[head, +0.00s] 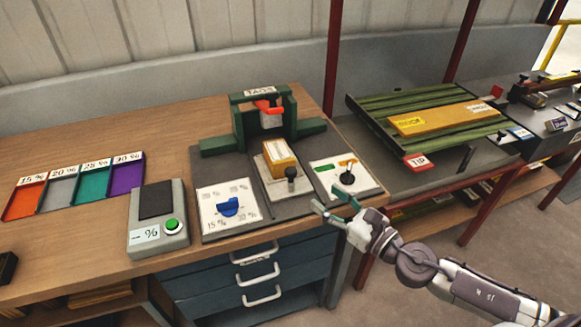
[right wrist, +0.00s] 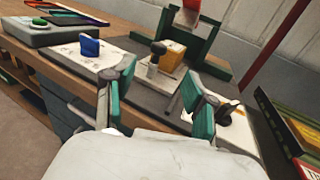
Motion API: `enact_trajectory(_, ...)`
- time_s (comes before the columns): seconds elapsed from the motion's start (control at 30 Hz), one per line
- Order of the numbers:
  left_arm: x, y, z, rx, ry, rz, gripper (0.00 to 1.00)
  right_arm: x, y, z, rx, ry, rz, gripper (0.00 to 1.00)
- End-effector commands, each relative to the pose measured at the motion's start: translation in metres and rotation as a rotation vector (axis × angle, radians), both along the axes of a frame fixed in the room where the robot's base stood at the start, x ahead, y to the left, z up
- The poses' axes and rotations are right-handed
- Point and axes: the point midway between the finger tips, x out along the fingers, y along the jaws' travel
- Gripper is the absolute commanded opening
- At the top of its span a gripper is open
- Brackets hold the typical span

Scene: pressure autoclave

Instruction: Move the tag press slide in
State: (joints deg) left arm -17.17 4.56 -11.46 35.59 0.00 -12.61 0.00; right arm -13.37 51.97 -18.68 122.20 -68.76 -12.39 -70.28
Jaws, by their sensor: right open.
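The tag press is a green frame (head: 238,117) with a TAGS label and a red piece (head: 267,107) under its top bar. Its light grey slide (head: 271,182) sits in front of the frame, out from under it. The slide carries a yellow-orange block (head: 279,158) with a pale top and an upright black knob (head: 291,174) at its front end. The knob also shows in the right wrist view (right wrist: 158,48). My right gripper (head: 329,204) is open and empty, in front of and right of the slide, apart from the knob. My left gripper is out of view.
A white dial panel (head: 212,196) with a blue knob lies left of the slide. A white lever panel (head: 358,188) lies right, close to my right gripper. A grey scale (head: 140,237) and coloured trays (head: 60,190) are further left. A green slatted bench (head: 370,105) stands right.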

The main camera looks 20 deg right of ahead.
Motion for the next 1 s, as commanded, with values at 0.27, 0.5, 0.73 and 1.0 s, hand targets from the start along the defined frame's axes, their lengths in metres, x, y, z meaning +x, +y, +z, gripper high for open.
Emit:
enact_trajectory(0.27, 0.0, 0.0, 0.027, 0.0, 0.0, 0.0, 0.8, 0.047, 0.021, 0.007, 0.006, -0.003, 0.0, 0.56)
enact_trajectory(0.5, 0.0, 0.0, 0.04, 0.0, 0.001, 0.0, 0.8, 0.09, 0.041, 0.005, 0.006, -0.001, 0.001, 0.56)
enact_trajectory(0.73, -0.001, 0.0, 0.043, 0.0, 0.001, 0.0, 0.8, 0.111, 0.051, 0.002, 0.005, 0.001, 0.001, 0.56)
enact_trajectory(1.0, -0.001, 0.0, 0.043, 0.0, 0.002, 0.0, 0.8, 0.114, 0.053, 0.001, 0.005, 0.002, 0.002, 0.56)
